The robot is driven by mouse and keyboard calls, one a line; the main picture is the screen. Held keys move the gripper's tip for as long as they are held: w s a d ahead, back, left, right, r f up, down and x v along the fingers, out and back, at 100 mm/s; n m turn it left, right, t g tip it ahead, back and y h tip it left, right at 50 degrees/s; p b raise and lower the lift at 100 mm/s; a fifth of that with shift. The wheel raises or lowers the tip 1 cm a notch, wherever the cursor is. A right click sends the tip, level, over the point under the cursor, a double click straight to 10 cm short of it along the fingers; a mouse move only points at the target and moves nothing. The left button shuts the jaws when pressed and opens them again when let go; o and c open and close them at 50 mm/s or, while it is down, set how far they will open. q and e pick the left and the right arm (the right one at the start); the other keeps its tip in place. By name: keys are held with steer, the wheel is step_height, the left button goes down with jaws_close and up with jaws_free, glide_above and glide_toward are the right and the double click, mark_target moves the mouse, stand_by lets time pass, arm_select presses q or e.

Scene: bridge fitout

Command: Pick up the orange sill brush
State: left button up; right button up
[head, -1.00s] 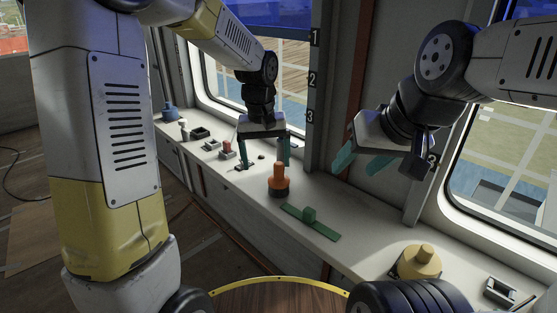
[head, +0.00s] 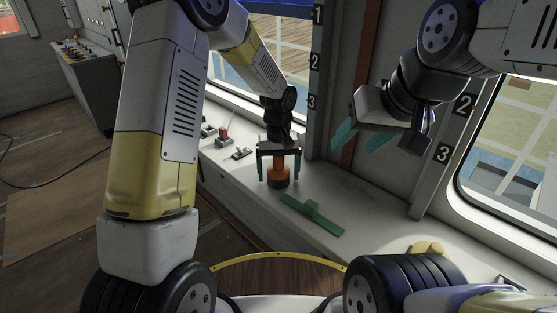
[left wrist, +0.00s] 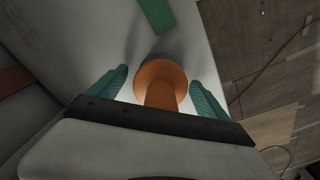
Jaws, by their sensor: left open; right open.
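The orange sill brush (head: 279,173) stands upright on the white sill, with a wide dark-edged base and a narrower handle. My left gripper (head: 278,178) is open above it, with one teal finger on each side of the brush. In the left wrist view the brush (left wrist: 160,83) sits between the open fingers (left wrist: 158,88), and gaps show on both sides. The top of the handle is hidden behind the gripper body. My right gripper (head: 360,137) is open and empty, raised over the sill at the right.
A green flat piece with a raised grip (head: 312,213) lies on the sill close in front of the brush. A yellow round object (head: 428,248) is partly hidden at the lower right. Small fittings (head: 223,135) lie to the left. A window post (head: 313,80) stands behind.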

arm_select(q)
steer(key=shift+f, duration=0.1)
steer(key=shift+c, duration=0.2)
jaws_close()
